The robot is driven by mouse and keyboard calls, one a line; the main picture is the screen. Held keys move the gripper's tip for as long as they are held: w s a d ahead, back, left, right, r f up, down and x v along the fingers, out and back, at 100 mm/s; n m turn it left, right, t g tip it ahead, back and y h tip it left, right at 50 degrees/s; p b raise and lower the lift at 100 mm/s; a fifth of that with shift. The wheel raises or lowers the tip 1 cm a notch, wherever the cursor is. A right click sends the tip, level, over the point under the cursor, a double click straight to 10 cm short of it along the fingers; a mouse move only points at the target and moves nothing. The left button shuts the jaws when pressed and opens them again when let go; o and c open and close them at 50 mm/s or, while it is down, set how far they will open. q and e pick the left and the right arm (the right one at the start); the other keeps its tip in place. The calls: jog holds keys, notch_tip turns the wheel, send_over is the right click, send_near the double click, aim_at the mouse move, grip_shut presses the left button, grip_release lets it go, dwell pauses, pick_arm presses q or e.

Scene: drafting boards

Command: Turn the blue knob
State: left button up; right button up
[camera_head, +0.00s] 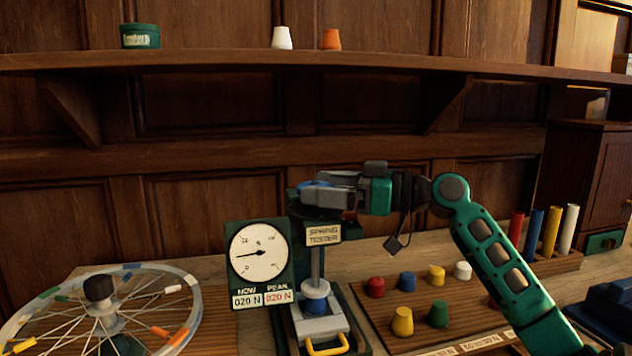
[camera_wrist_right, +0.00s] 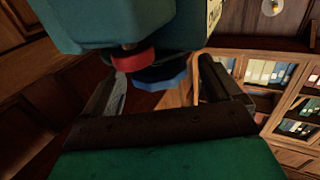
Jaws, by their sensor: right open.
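The spring tester (camera_head: 323,235) stands on the bench with a green dial (camera_head: 259,252) beside it, its windows reading 020 N. A blue knob (camera_head: 316,184) is at the tester's top, partly hidden by my right gripper (camera_head: 318,194). In the right wrist view, the blue knob (camera_wrist_right: 162,84) shows as a faceted rim below the green head, in the gap between the spread fingers of my right gripper (camera_wrist_right: 160,84). The gripper is open; I cannot tell whether either finger touches the knob. My left gripper is not in view.
A red knob (camera_wrist_right: 134,61) sits beside the blue one under the green head. A spoked wheel (camera_head: 101,308) lies at left. A wooden board (camera_head: 376,318) with several coloured pegs is right of the tester. A shelf (camera_head: 230,62) runs above; coloured tubes (camera_head: 533,232) stand at right.

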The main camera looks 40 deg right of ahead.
jog(key=shift+x, duration=0.95)
jog(key=shift+c, duration=0.4)
jog(key=c, duration=0.9)
